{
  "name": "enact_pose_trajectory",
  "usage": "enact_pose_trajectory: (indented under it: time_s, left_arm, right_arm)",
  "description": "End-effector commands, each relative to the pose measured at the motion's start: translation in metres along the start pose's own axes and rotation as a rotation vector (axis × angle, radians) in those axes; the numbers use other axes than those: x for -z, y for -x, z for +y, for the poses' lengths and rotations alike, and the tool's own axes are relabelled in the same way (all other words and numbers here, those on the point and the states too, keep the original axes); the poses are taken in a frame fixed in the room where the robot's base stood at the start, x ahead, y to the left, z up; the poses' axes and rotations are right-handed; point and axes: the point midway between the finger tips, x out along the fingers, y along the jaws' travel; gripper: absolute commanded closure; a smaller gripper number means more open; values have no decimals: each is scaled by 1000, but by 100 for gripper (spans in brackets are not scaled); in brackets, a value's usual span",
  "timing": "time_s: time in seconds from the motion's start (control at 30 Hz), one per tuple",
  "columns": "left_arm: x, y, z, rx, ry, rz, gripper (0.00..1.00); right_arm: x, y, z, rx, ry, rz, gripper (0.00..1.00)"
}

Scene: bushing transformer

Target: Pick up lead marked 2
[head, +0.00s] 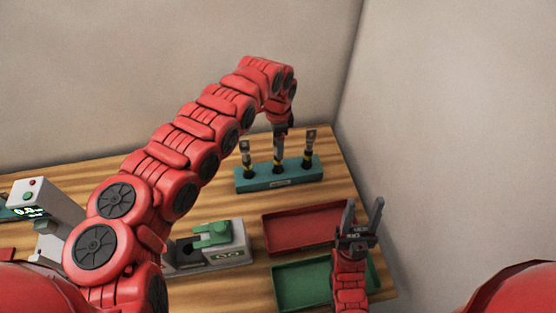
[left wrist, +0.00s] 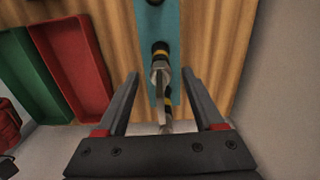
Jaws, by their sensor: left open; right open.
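A teal rack (head: 280,176) holds three upright leads with metal terminals and yellow-black bands: a left lead (head: 247,157), a middle lead (head: 278,155) and a right lead (head: 309,156). No number on them is legible. My left gripper (head: 281,132) points down over the middle lead, its jaws small and partly hidden. In the left wrist view, its open fingers (left wrist: 160,76) stand either side of a lead's terminal (left wrist: 160,68), with the teal rack (left wrist: 173,20) behind. I cannot tell the exact height gap. My right gripper (head: 362,217) is open and empty, pointing up in the picture.
A red tray (head: 300,228) and a green tray (head: 300,284) lie in front of the rack, near my right gripper. A grey device with a green part (head: 212,236) stands left of them. Another device with a display (head: 40,203) is far left. Walls bound the table behind and right.

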Motion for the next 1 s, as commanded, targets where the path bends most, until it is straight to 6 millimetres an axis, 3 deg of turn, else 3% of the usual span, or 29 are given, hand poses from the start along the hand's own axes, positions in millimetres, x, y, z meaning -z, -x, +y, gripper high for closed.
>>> enact_pose_trajectory:
  time_s: [0.03, 0.1, 0.37, 0.73, 1.0]
  left_arm:
    - [0, -14, 2, -5, -1, -1, 31]
    - [0, -22, 1, -3, -1, 0, 31]
    - [0, -23, 0, 0, 0, 1, 33]
    - [0, -22, 0, 0, 0, 1, 99]
    - [0, -23, 0, 0, 0, 1, 100]
  right_arm:
    - [-1, 7, 0, 0, 0, 0, 50]
    - [-2, 10, 0, 0, 0, 0, 50]
    - [-2, 9, 0, 0, 0, 0, 50]
    - [-2, 9, 0, 0, 0, 0, 50]
    - [-2, 9, 0, 0, 0, 0, 50]
